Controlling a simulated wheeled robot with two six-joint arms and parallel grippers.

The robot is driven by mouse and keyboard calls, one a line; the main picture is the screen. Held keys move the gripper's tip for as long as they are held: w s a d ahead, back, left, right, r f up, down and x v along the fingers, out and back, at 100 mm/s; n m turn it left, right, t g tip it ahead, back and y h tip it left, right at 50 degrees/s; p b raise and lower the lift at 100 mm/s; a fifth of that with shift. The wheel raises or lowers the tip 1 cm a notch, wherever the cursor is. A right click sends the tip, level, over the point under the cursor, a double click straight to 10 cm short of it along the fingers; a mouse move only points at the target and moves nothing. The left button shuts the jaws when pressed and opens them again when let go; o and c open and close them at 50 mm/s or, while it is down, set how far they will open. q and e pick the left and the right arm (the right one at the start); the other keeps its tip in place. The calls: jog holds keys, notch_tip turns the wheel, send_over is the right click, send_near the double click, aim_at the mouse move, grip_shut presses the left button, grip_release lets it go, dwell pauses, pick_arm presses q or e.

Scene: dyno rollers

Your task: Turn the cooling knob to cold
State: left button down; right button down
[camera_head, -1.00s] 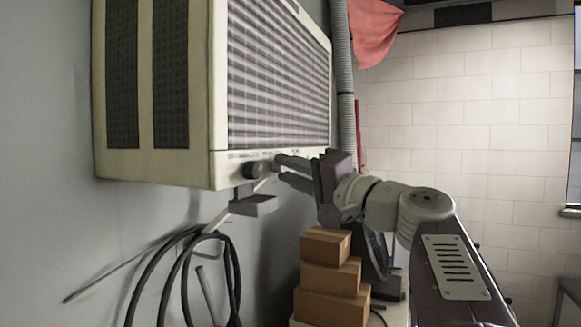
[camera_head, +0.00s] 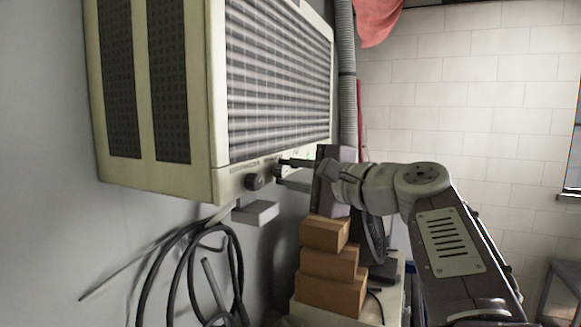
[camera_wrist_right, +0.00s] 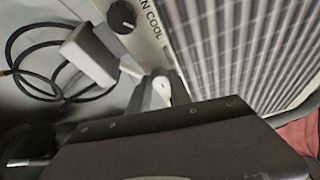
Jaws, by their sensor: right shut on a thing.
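A cream air conditioner (camera_head: 215,100) hangs on the wall at the left, with a control strip along its lower front edge. A dark round knob (camera_head: 254,182) on the strip stands free, left of my gripper; the right wrist view also shows this knob (camera_wrist_right: 122,16), beside lettering ending in "COOL". My right gripper (camera_head: 283,171) is at a second knob (camera_head: 277,170) further right on the strip. Its fingers are shut on this knob, one above and one below; in the wrist view the fingertips (camera_wrist_right: 157,88) close around it. Which knob is for cooling is not readable. My left gripper is not in view.
A small grey box (camera_head: 255,213) juts out below the unit. Black cables (camera_head: 186,270) hang in loops on the wall. Stacked cardboard boxes (camera_head: 330,265) stand below my right arm. A grey hose (camera_head: 347,90) runs down beside the unit.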

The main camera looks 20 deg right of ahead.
dwell(0.5)
jog(key=c, duration=1.2)
grip_release()
jog(key=shift+c, duration=0.2)
jog(key=shift+o, duration=0.3)
jog(key=shift+w+a, duration=0.1)
jog(key=shift+s+d, duration=0.2)
jog(key=shift+s, duration=0.15)
jog(key=b+v, duration=0.3)
jog(key=v, duration=0.5)
jog(key=shift+s, duration=0.2)
